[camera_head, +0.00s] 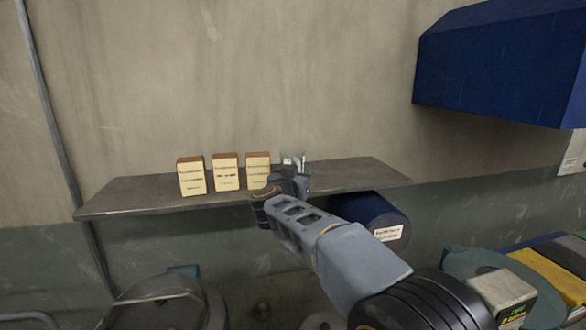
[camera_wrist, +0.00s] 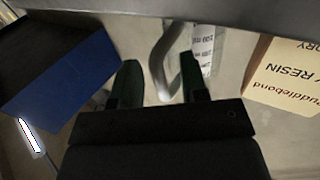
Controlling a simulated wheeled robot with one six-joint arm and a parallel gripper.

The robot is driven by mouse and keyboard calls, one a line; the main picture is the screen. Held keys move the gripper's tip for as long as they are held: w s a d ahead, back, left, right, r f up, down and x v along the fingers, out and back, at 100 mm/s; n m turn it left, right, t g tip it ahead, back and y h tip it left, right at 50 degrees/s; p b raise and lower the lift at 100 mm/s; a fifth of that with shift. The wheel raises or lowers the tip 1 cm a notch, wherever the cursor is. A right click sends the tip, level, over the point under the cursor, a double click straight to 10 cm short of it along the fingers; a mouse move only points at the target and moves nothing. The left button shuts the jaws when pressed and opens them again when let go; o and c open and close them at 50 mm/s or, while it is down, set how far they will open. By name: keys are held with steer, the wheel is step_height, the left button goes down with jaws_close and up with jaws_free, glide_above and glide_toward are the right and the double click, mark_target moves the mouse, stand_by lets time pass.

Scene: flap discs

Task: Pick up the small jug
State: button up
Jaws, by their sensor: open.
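The small jug (camera_head: 293,158) stands on the wall shelf at the right end of the row of cartons, partly hidden behind my gripper (camera_head: 287,181) in the head view. In the wrist view the jug (camera_wrist: 204,48) is pale with printed markings, and its curved grey handle (camera_wrist: 158,62) shows between the two dark green fingers of my gripper (camera_wrist: 160,80). The fingers are open, one on each side of the handle. I cannot tell whether either finger touches the jug. Much of its body is hidden or out of frame.
The shelf (camera_head: 130,196) holds several cartons (camera_head: 225,172) left of the jug; one carton (camera_wrist: 284,80) is close at right in the wrist view. The shelf right of the jug is clear. A blue drum (camera_head: 371,218) is below, a blue hood (camera_head: 500,65) upper right.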

steer(key=shift+w, duration=0.1)
steer(key=shift+c, duration=0.2)
jaws_close()
steer(key=shift+r, duration=0.15)
stand_by(0.3)
steer(key=shift+r, duration=0.25)
step_height(320, 180, up, 2)
steer(key=shift+r, duration=0.15)
steer(key=s+d+r+b, duration=0.2)
steer(key=s+d+r, duration=0.2)
steer(key=s+r, duration=0.6)
steer(key=shift+s, duration=1.75)
